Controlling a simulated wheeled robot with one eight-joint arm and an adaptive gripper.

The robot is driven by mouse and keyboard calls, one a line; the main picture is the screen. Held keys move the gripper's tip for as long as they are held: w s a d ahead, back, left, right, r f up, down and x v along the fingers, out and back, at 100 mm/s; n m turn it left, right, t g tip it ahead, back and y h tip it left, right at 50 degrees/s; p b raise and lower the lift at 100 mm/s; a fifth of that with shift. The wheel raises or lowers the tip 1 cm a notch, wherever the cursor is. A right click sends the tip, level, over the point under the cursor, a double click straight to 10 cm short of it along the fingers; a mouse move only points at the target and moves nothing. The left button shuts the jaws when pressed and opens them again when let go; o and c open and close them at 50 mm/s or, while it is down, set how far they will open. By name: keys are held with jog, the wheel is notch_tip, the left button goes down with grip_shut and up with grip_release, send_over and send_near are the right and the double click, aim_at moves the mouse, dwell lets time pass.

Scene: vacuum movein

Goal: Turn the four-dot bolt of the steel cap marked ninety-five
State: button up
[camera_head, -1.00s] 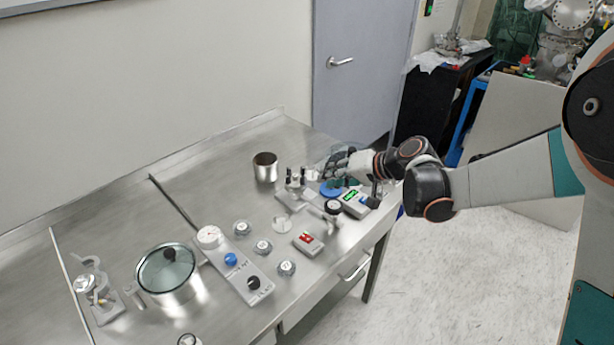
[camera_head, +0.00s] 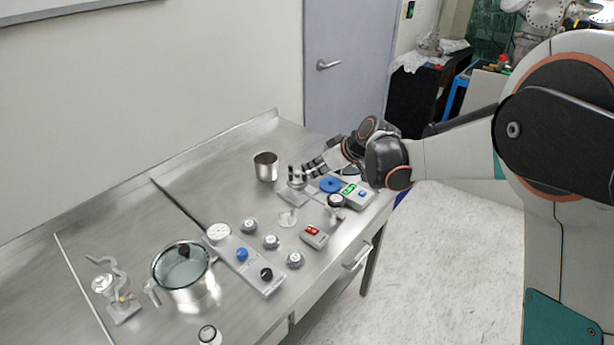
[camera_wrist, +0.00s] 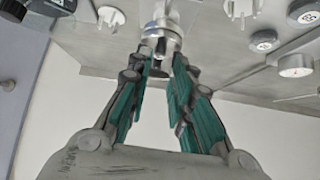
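A bright steel fitting with upright dark posts (camera_head: 297,178) stands on a flat base near the back right of the bench. My gripper (camera_head: 309,169) is at its right side. In the wrist view the steel fitting (camera_wrist: 161,38) is just past my fingertips, with a dark post between them. My gripper (camera_wrist: 165,62) shows there with its two green-padded fingers apart; contact cannot be told. Several small round labelled caps (camera_head: 271,241) sit mid-bench; two labelled round pieces show in the wrist view (camera_wrist: 264,40). I cannot read ninety-five or make out four dots.
A steel cup (camera_head: 265,166) stands behind the fitting. A blue disc (camera_head: 330,185) and a green-display meter (camera_head: 351,190) are right of it. The bench's back strip is clear.

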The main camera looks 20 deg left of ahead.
aim_at(305, 173)
jog(key=b+x, duration=0.1)
jog(key=x, duration=0.5)
grip_shut()
